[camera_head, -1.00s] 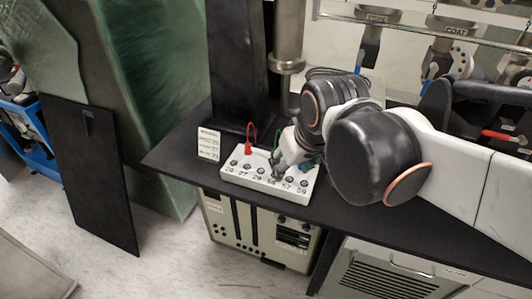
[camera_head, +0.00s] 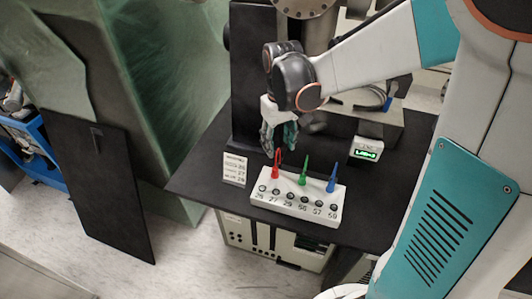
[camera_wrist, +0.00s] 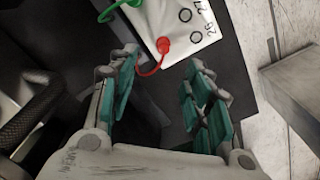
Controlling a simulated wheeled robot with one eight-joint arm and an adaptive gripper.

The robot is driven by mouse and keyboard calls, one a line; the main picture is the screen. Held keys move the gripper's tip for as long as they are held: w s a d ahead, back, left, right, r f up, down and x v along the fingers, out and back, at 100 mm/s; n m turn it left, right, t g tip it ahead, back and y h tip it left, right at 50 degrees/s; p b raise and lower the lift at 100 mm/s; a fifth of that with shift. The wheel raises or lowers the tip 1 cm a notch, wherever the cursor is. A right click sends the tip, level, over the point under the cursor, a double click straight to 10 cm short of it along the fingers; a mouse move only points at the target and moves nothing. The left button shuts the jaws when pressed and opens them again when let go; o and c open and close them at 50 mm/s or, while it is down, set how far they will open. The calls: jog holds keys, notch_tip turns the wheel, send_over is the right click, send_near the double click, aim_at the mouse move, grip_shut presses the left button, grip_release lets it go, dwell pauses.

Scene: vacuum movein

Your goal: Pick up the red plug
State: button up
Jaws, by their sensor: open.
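The red plug (camera_head: 276,166) stands upright in the white numbered socket block (camera_head: 295,206), at its left end, with a red wire loop on top. In the wrist view the red plug (camera_wrist: 165,44) shows beyond the fingertips, its wire curving down toward the gap between the fingers. My gripper (camera_head: 279,148) points down just above and behind the red plug. In the wrist view my gripper (camera_wrist: 160,72) is open and empty, apart from the plug. A green plug (camera_head: 303,173) and a blue plug (camera_head: 331,178) stand in the same block to the right.
A small white label card (camera_head: 235,169) stands left of the block on the black table (camera_head: 205,180). A device with a green display (camera_head: 366,149) sits at the back right. A tall black panel (camera_head: 252,75) stands behind. The table's front edge is close to the block.

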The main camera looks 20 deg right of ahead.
aim_at(275, 169)
notch_tip(275, 169, down, 7)
jog(key=shift+b, duration=0.9)
jog(key=f, duration=0.1)
jog(key=f+b, duration=0.1)
jog(key=f, duration=0.1)
jog(key=f+b, duration=0.1)
jog(key=f, duration=0.1)
jog(key=shift+w+a, duration=0.1)
jog(key=shift+a, duration=0.2)
grip_shut()
